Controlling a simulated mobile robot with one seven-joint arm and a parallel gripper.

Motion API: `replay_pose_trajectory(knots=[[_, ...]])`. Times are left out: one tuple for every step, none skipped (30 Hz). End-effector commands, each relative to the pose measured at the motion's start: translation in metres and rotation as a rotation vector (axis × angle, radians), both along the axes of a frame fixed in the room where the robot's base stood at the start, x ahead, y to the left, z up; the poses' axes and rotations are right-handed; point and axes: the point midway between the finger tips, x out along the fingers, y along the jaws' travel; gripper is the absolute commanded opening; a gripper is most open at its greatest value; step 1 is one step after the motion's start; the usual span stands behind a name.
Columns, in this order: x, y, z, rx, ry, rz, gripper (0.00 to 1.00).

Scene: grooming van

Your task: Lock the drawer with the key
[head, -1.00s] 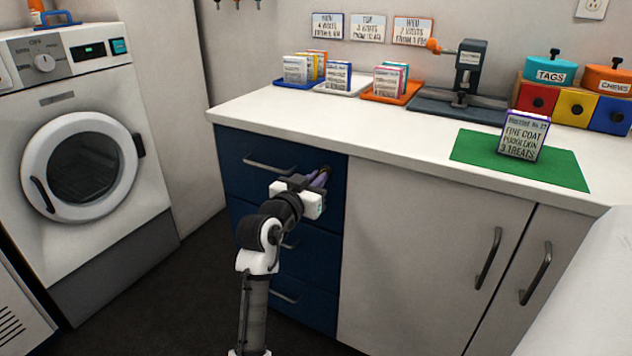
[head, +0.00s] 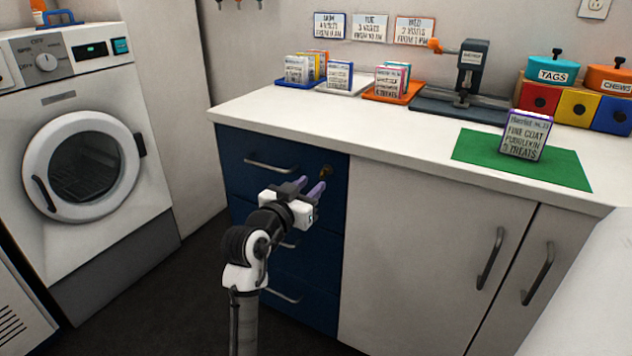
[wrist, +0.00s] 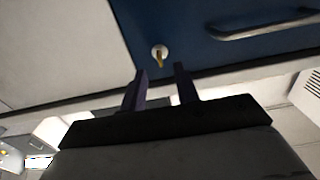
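The top dark blue drawer (head: 240,148) of the counter looks closed, with its face flush with the front. A small brass key (wrist: 159,57) sits in the round lock (wrist: 156,49) in its face; in the head view the key (head: 326,169) is a small spot near the drawer's right end. My gripper (head: 311,184) is open and empty, just in front of and below the key. In the wrist view my gripper's two purple fingers (wrist: 161,70) are apart, and the key stands beyond their tips, nearer the left finger. Nothing is between the fingers.
The drawer's bar handle (head: 270,164) is left of the lock; it also shows in the wrist view (wrist: 265,24). More blue drawers are below. The white countertop (head: 390,125) overhangs them. A washing machine (head: 75,110) stands left, with open floor between.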

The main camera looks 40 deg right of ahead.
Motion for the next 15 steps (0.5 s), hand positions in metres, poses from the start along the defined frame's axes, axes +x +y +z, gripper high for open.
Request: replay_pose_trajectory(knots=[[-0.005,0.013,-0.001,-0.003,-0.001,0.003,0.31],[-0.007,0.02,-0.002,-0.001,0.0,0.003,0.31],[-0.011,0.028,-0.002,-0.002,-0.001,0.004,0.31],[-0.014,0.035,-0.002,-0.002,-0.001,0.003,0.31],[-0.016,0.041,-0.002,-0.002,-0.001,0.004,0.31],[-0.019,0.049,-0.002,-0.002,-0.001,0.004,0.31],[-0.022,0.055,-0.002,-0.001,0.0,0.004,0.31],[-0.024,0.06,-0.001,-0.002,-0.001,0.003,0.31],[-0.027,0.066,-0.001,-0.001,-0.001,0.002,0.31],[-0.029,0.07,-0.001,-0.001,-0.001,0.002,0.31],[-0.03,0.075,-0.001,-0.001,0.0,0.003,0.31],[-0.032,0.079,-0.001,-0.001,0.0,0.002,0.31],[-0.034,0.082,-0.001,-0.001,0.0,0.002,0.31],[-0.034,0.084,-0.001,-0.001,-0.001,0.002,0.31],[-0.036,0.087,0.0,-0.001,-0.001,0.001,0.31]])
